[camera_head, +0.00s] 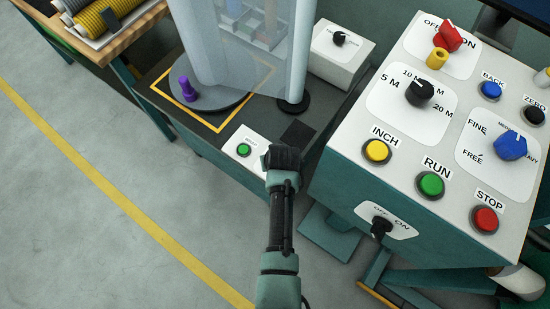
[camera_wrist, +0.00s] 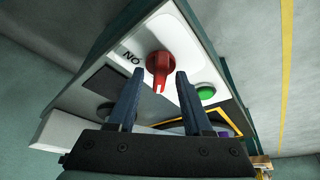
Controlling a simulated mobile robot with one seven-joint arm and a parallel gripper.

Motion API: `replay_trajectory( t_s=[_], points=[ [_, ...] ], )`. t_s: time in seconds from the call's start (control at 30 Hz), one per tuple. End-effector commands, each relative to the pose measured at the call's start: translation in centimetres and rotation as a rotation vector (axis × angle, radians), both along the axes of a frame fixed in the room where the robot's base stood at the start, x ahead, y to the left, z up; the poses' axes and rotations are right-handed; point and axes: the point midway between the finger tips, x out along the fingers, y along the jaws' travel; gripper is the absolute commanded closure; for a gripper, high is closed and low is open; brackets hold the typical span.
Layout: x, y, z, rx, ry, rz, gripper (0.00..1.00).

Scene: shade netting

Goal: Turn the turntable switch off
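The turntable is a dark round disc (camera_head: 213,98) with a purple piece (camera_head: 187,89) on it, at the upper middle of the head view. A small white panel in front of it carries a green button (camera_head: 243,150). In the wrist view, a red rotary switch (camera_wrist: 159,66) stands on the white panel beside an upside-down "ON" label (camera_wrist: 131,57) and the green button (camera_wrist: 206,92). My gripper (camera_wrist: 158,78) is open, its fingertips on either side of the red switch; contact cannot be told. In the head view, my gripper (camera_head: 283,158) hides this switch.
A large control box (camera_head: 335,160) with several buttons and knobs stands close on the right. A tall translucent guard (camera_head: 245,45) rises behind the panel. A white box with a black knob (camera_head: 339,38) is at the back. Grey floor (camera_head: 90,200) is clear on the left.

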Motion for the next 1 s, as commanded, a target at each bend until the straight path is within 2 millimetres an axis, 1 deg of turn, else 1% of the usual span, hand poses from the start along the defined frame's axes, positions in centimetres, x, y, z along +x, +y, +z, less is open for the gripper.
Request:
replay_trajectory(
  t_s=[0.23, 0.37, 0.47, 0.8, 1.0],
  points=[
    [-0.1, 0.0, 0.1, 0.000, 0.000, -0.001, 0.50],
    [-0.4, -0.1, 1.0, 0.001, 0.000, -0.002, 0.50],
    [-0.9, -0.2, 2.4, 0.000, -0.001, -0.002, 0.50],
    [-3.3, -0.6, 8.4, 0.000, -0.002, -0.002, 0.50],
    [-4.4, -0.8, 10.9, 0.001, -0.001, -0.002, 0.50]
  ],
)
